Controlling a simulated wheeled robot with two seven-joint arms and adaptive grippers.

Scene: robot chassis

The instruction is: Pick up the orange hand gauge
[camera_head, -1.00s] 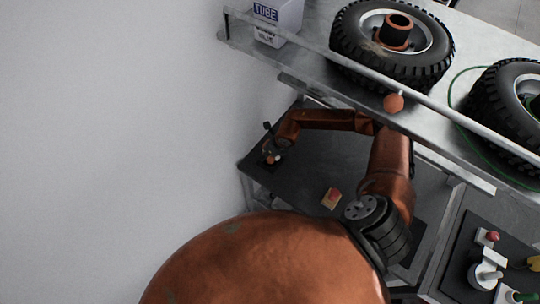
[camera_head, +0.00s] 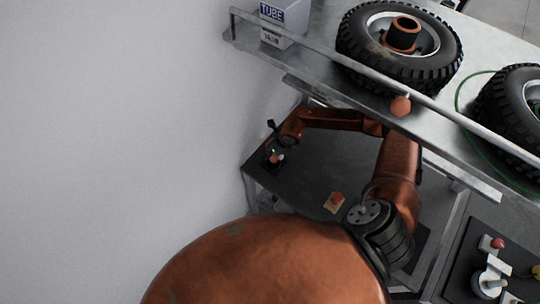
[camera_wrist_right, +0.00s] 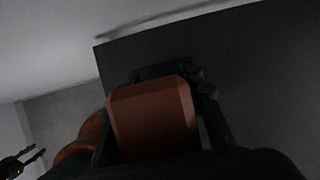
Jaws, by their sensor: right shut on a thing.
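My right gripper (camera_head: 273,156) is at the left end of the dark lower shelf, low beside the pale wall. It is small and dark in the head view, with a bit of orange showing at its jaws. In the right wrist view, an orange-brown block, seemingly the orange hand gauge (camera_wrist_right: 152,118), fills the space between the dark fingers. They are shut on it over the dark surface. A dark two-pronged shape at the lower left of that view looks like my left gripper (camera_wrist_right: 30,160), its fingers apart and empty. The head view does not show my left gripper.
The dark lower shelf (camera_head: 330,170) carries a small box with a red button (camera_head: 335,202). Above it, a metal shelf (camera_head: 315,62) holds two tyres and a white TUBE box (camera_head: 284,15). Another red button (camera_head: 497,243) is at right. The pale wall is close at left.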

